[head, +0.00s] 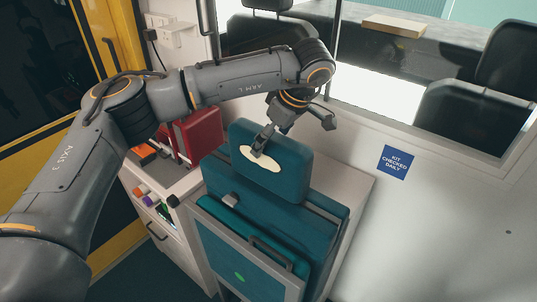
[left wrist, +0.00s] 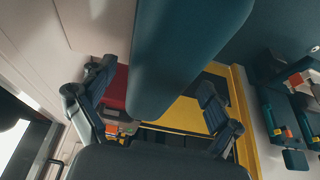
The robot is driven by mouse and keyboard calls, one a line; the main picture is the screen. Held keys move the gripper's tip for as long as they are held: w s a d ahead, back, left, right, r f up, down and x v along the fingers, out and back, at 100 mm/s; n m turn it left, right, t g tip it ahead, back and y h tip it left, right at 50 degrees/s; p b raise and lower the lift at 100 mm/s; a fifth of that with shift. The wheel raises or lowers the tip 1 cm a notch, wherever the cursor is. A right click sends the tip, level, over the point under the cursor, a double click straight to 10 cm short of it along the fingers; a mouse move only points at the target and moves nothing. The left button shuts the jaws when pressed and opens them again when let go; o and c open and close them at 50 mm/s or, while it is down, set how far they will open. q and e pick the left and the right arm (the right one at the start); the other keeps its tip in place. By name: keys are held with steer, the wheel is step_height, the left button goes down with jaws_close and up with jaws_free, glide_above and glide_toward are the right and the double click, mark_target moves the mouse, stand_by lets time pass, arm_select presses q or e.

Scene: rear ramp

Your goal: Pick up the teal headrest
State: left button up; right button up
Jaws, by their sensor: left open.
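The teal headrest (head: 285,182) is a padded block standing upright at the top of a teal folded seat (head: 325,215), with a cream oval patch on its front face. My left gripper (head: 294,129) is at its upper edge, open, one finger in front of the patch and the other beyond the top right edge. In the left wrist view, the headrest (left wrist: 180,60) runs between the two spread fingers of the gripper (left wrist: 152,92), with gaps on both sides. Whether the front finger touches the headrest is unclear. My right gripper is not in view.
A red case (head: 198,135) stands on a grey-topped cabinet (head: 185,180) left of the headrest. A white wall with a blue sign (head: 396,162) and a window opening lies to the right. Black seats (head: 460,118) show beyond. A yellow door frame is at the left.

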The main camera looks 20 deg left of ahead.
arm_select(q)
steer(key=x, duration=0.2)
steer(key=shift+w+a+f, duration=0.1)
steer(key=shift+a+f, duration=0.15)
steer(key=shift+d, duration=0.1)
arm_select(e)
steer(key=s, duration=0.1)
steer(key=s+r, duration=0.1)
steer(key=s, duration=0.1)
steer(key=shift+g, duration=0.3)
arm_select(q)
steer(key=shift+f, duration=0.2)
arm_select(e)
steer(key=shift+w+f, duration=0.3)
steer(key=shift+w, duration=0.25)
arm_select(q)
steer(key=c, duration=1.9)
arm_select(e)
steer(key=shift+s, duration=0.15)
arm_select(q)
steer(key=shift+r, duration=0.1)
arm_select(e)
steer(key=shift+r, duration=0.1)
